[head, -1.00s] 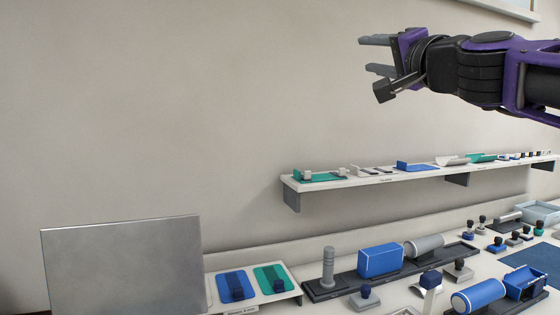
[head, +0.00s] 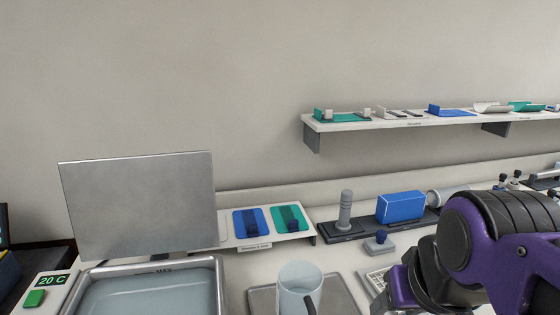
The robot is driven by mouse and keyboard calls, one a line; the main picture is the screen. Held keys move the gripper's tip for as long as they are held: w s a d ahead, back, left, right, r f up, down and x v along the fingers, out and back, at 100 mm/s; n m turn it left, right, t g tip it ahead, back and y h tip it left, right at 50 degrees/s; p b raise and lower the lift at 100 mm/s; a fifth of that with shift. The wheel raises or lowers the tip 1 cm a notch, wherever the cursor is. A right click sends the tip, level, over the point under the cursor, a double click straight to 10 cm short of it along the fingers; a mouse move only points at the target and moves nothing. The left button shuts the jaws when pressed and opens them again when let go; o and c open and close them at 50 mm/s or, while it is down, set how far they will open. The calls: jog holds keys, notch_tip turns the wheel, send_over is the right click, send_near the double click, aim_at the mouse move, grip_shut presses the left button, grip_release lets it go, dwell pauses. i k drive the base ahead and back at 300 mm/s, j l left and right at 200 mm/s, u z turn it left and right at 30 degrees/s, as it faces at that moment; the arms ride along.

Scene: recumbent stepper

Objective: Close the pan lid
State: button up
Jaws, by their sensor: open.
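The pan lid (head: 140,205) is a flat grey metal plate. It stands open, nearly upright, at the back of the pan at the left of the head view. The pan (head: 215,262) is a metal basin with bluish liquid inside and a "MAX" mark by its rear rim. Its front is cut off by the picture's bottom edge. My gripper (head: 398,292) is at the bottom right, to the right of the pan and clear of the lid. Its fingers are mostly hidden or out of frame; it is open, and I see nothing held.
A clear beaker (head: 298,284) with a dark handle stands on a grey plate right of the pan. A green button (head: 35,298) and "20 C" display sit left. Behind are a low stand (head: 262,240) and a wall shelf (head: 400,121).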

aim_at(149, 204)
jog(key=k+j+u, duration=0.1)
jog(key=u, duration=0.3)
jog(key=j+u, duration=0.1)
jog(key=u, duration=0.25)
jog(key=k+j+u, duration=0.1)
jog(key=u, duration=0.3)
jog(key=j+u, duration=0.15)
jog(key=u, duration=0.25)
